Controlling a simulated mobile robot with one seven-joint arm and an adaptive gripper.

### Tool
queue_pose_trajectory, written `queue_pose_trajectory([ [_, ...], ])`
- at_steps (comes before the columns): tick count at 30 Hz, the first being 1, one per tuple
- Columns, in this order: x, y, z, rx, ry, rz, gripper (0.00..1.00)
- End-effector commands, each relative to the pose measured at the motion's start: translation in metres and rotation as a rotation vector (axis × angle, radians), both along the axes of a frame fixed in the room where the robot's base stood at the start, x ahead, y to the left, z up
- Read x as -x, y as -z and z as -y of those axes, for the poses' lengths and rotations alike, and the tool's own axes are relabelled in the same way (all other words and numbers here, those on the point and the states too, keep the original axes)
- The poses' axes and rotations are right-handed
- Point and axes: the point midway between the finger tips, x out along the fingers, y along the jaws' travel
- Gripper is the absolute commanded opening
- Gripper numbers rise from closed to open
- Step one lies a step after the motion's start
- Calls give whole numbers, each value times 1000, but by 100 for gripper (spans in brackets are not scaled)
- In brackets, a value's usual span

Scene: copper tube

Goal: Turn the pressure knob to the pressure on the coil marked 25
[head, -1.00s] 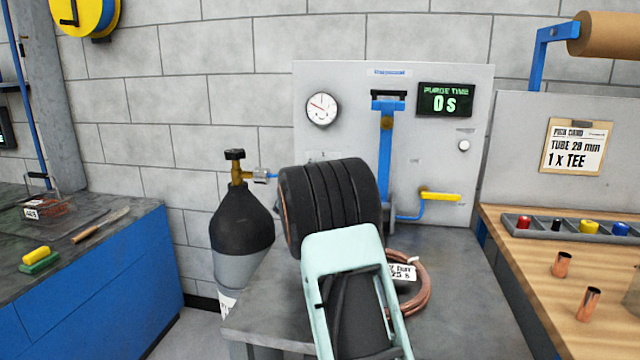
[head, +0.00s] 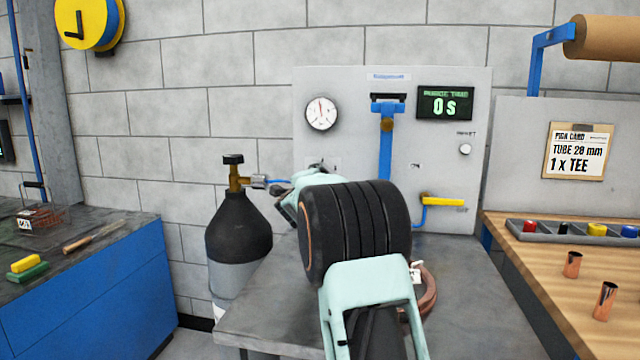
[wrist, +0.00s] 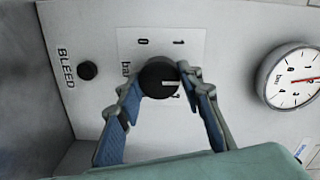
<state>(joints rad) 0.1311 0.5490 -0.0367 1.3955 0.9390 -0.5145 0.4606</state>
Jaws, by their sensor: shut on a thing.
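The black pressure knob (wrist: 157,70) sits on a white scale plate (wrist: 140,45) in the wrist view. Its white mark points to the right in that view. My gripper (wrist: 160,82) is shut on the knob, one finger on each side. In the head view my arm hides the knob and fingertips. The round pressure gauge (head: 321,111) shows on the panel, its red needle near upright. It also shows in the wrist view (wrist: 295,78). The copper coil (head: 426,296) lies on the grey bench behind my arm, its tag (head: 416,272) mostly covered and unreadable.
A black BLEED button (wrist: 88,70) is beside the scale plate. The panel holds a display (head: 445,102) reading 0 s and a yellow-handled valve (head: 442,201). A gas cylinder (head: 238,235) stands left of the bench. The wooden table (head: 545,260) is at right.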

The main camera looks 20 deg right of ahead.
Motion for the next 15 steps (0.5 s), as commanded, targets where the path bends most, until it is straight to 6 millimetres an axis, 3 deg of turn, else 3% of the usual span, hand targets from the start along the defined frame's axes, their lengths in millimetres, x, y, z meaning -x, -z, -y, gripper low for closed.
queue_pose_trajectory([
  [14, 0, 0, 0, -14, 0, 10, 10],
  [15, 0, 0, 0, -14, 0, 10, 35],
])
